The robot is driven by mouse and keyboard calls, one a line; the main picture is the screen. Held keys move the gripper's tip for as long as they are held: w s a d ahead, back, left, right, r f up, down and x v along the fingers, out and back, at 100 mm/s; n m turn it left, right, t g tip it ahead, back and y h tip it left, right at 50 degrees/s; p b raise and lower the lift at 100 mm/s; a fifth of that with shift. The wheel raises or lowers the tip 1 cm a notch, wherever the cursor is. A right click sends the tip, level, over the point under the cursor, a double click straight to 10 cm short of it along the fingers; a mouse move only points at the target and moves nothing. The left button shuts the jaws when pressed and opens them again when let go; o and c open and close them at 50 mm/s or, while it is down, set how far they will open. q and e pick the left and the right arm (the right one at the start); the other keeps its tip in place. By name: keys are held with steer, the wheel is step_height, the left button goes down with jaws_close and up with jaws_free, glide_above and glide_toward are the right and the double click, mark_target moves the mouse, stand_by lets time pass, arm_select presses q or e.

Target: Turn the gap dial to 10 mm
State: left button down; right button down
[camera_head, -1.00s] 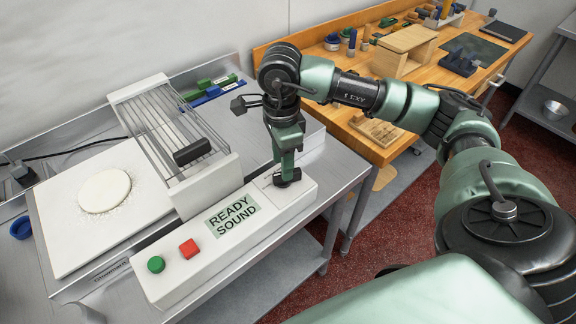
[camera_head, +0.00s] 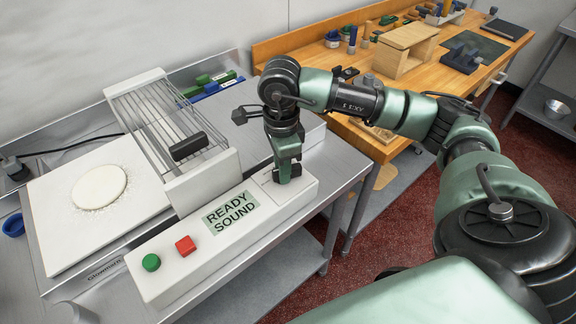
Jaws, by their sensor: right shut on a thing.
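The dough sheeter's white control panel (camera_head: 162,289) runs along the front of the steel table. It carries a green button (camera_head: 151,262), a red button (camera_head: 185,245) and a display (camera_head: 231,213) reading "READY SOUND". My right gripper (camera_head: 284,178) points down at the panel's right end and is shut on the gap dial there. The gripper hides the dial, so its setting cannot be read. My left gripper is not in view.
A wire guard (camera_head: 160,118) with a dark handle (camera_head: 188,146) stands left of my right gripper. Round dough (camera_head: 99,187) lies on the white board (camera_head: 52,228) at left. Green and blue markers (camera_head: 212,84) lie behind. A wooden bench (camera_head: 345,60) with tools stands at the back right.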

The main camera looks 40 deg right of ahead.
steer(key=m, duration=0.3)
steer(key=shift+f+m+b, duration=0.1)
steer(key=shift+m+b, duration=0.35)
steer(key=shift+m, duration=1.35)
steer(key=m, duration=0.3)
steer(key=c, duration=1.2)
jaws_free()
steer(key=shift+c, duration=0.2)
steer(key=shift+r, duration=0.2)
